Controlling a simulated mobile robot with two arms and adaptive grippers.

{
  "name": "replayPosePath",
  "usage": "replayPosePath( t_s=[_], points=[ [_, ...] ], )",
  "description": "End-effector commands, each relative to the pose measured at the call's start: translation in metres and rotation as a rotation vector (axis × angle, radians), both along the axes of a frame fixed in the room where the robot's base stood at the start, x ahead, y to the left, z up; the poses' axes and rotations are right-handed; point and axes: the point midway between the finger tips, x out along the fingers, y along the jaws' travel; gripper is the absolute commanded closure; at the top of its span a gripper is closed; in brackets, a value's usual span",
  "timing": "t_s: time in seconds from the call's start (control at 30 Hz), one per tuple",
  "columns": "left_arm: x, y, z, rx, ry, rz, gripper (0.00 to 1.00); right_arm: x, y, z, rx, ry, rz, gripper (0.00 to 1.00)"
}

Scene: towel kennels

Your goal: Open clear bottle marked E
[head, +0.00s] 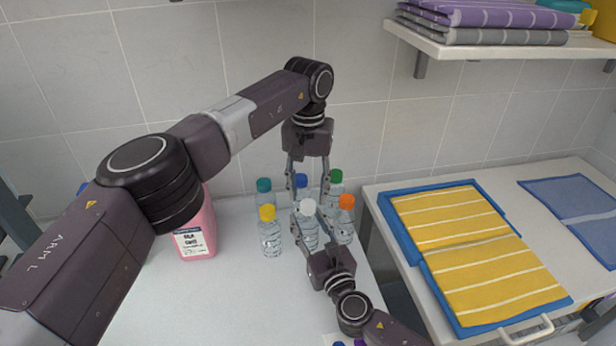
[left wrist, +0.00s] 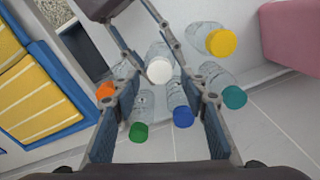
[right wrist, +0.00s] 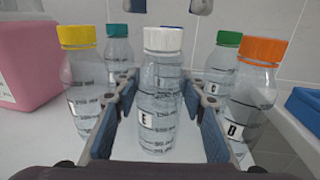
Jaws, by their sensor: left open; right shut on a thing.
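The clear bottle marked E (right wrist: 160,105) has a white cap and stands upright on the white counter; its label faces the right wrist camera. In the head view its white cap (head: 308,208) shows between the two grippers. My right gripper (right wrist: 162,90) is shut on this bottle's body from the front, one finger on each side. My left gripper (head: 307,185) points down from above, open and empty, with its fingers over the bottles. The left wrist view shows the white cap (left wrist: 159,72) between and beyond its open fingers. The cap is on the bottle.
Close around stand clear bottles with yellow (head: 267,212), teal (head: 263,185), blue (head: 301,180), green (head: 336,176) and orange (head: 346,202) caps. A pink jug (head: 201,232) stands left. A blue tray with yellow towels (head: 480,255) lies right, across a gap. The wall is behind.

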Motion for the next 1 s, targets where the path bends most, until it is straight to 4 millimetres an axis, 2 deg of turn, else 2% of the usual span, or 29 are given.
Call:
replayPosePath(
  t_s=[0.03, 0.2, 0.57, 0.9, 1.0],
  points=[
    [-0.001, 0.0, -0.009, 0.001, 0.003, 0.0, 0.6, 0.0, 0.0, 0.0, 0.0, 0.001, 0.0, 1.0],
    [0.0, 0.0, -0.025, 0.0, 0.001, 0.0, 0.6, 0.0, 0.0, 0.0, 0.0, 0.001, 0.0, 1.0],
    [0.0, 0.0, -0.03, 0.0, 0.0, 0.001, 0.6, 0.0, 0.0, -0.001, 0.0, 0.001, 0.0, 1.0],
    [0.0, 0.0, -0.029, 0.0, 0.0, 0.001, 0.97, 0.0, 0.0, -0.001, 0.0, 0.001, 0.0, 1.0],
    [0.0, 0.0, -0.029, 0.0, 0.0, 0.002, 1.0, 0.0, 0.0, -0.001, 0.0, 0.001, 0.0, 1.0]
  ],
)
